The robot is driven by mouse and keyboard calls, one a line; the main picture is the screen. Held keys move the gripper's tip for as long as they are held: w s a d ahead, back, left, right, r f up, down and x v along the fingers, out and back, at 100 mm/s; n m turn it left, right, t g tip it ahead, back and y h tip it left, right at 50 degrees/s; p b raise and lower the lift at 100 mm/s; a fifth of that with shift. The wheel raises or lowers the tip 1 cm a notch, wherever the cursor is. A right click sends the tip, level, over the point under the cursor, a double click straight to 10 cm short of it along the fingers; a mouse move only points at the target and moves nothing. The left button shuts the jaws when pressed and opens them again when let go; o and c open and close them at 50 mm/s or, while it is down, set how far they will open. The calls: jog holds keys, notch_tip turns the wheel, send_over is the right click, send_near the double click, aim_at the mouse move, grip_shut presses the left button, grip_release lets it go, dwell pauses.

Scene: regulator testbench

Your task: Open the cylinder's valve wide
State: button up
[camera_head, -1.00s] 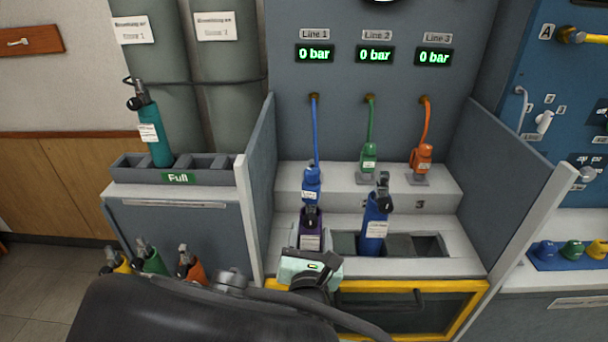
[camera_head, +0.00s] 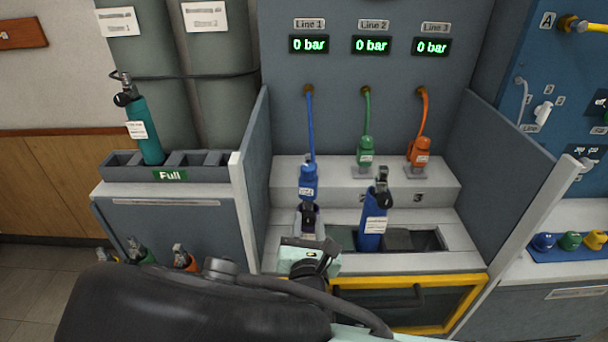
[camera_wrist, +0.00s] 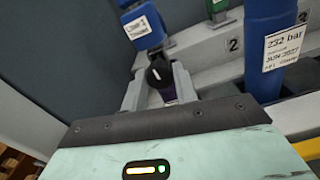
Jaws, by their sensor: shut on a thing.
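A purple cylinder (camera_head: 318,216) stands in the left bay of the bench, below the blue Line 1 connector (camera_head: 308,181). Its black round valve knob (camera_wrist: 158,74) with a white mark faces my gripper in the wrist view. My gripper (camera_wrist: 158,88) has its two grey fingers on either side of the knob and is shut on it. In the head view my gripper (camera_head: 308,228) reaches the cylinder from the front and hides most of its body. The purple body (camera_wrist: 168,93) shows only in a small part between the fingers.
A blue cylinder (camera_head: 374,220) stands just right; its label (camera_wrist: 286,48) reads 232 bar. Green (camera_head: 366,150) and orange (camera_head: 419,152) connectors sit behind. A teal cylinder (camera_head: 145,130) stands in the "Full" rack (camera_head: 120,172). Side panels flank the bench. All three displays read 0 bar.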

jog(key=n+p, duration=0.2)
jog(key=shift+r+n+p, duration=0.2)
jog(key=shift+n+p, duration=0.2)
jog(key=n+p, duration=0.2)
jog(key=n, duration=0.1)
jog(key=shift+n+p, duration=0.3)
jog(key=shift+n, duration=0.1)
jog(key=n+p, duration=0.2)
jog(key=n, duration=0.1)
jog(key=shift+f+n, duration=0.1)
jog(key=shift+n, duration=0.2)
jog(key=n+p, duration=0.1)
jog(key=n, duration=0.2)
jog(key=shift+n, duration=0.3)
jog(key=n+p, duration=0.1)
jog(key=n, duration=0.4)
jog(key=shift+f+p, duration=0.1)
jog(key=shift+p, duration=0.2)
jog(key=n, duration=0.4)
jog(key=shift+n, duration=0.3)
jog(key=o, duration=1)
